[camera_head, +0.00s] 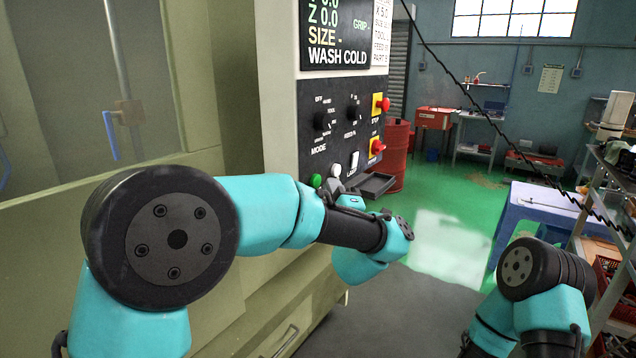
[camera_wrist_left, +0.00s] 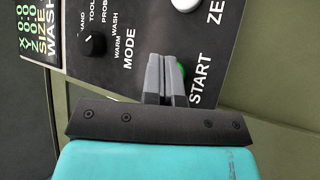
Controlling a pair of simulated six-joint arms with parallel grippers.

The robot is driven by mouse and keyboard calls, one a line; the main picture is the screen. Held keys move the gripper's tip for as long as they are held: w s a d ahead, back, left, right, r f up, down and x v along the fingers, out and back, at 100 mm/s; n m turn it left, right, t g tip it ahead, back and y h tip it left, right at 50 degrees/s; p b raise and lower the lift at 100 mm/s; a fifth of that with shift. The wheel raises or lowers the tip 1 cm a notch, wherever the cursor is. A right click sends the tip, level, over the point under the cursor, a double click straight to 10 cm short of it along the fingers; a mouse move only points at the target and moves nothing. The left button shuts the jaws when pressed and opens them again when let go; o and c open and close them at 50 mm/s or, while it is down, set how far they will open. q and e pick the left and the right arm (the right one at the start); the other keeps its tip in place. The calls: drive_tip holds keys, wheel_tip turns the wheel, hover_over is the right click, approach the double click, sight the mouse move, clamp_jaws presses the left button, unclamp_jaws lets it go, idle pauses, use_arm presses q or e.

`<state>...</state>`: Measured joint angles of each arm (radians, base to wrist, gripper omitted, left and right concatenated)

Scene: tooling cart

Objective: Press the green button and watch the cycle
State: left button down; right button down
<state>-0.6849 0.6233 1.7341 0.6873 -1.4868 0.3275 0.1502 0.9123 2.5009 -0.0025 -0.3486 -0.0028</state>
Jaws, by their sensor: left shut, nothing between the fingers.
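The green button (camera_head: 316,181) is low on the machine's dark control panel (camera_head: 333,130), beside a white button (camera_head: 336,170). In the left wrist view the green button (camera_wrist_left: 181,71) shows as a sliver behind the fingertips, by the START label. My left gripper (camera_wrist_left: 166,79) is shut and empty, its tips over the button; I cannot tell whether they touch it. In the head view the left gripper (camera_head: 337,185) is small and partly hidden by my arm. The display (camera_head: 336,35) reads WASH COLD. My right arm shows at lower right, its gripper out of view.
The panel also has a MODE knob (camera_head: 321,121) and red stop buttons (camera_head: 382,104). A small dark tray (camera_head: 376,184) sits beside the panel. A blue-covered table (camera_head: 545,207) stands at right; green floor lies between.

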use_arm(q)
drive_tip(key=shift+a, duration=0.1)
idle(0.6)
drive_tip(key=shift+w+a, duration=0.2)
drive_tip(key=shift+a, duration=0.05)
drive_tip(key=shift+w+a, duration=0.4)
drive_tip(key=shift+a, duration=0.25)
idle(1.6)
drive_tip(key=shift+d, duration=0.1)
drive_tip(key=shift+s+d, duration=0.55)
drive_tip(key=shift+d, duration=0.2)
drive_tip(key=shift+s+d, duration=0.45)
drive_tip(key=shift+d, duration=0.25)
drive_tip(key=shift+s+d, duration=0.5)
drive_tip(key=shift+d, duration=0.25)
drive_tip(key=shift+s+d, duration=0.45)
drive_tip(key=shift+d, duration=0.25)
idle(1.8)
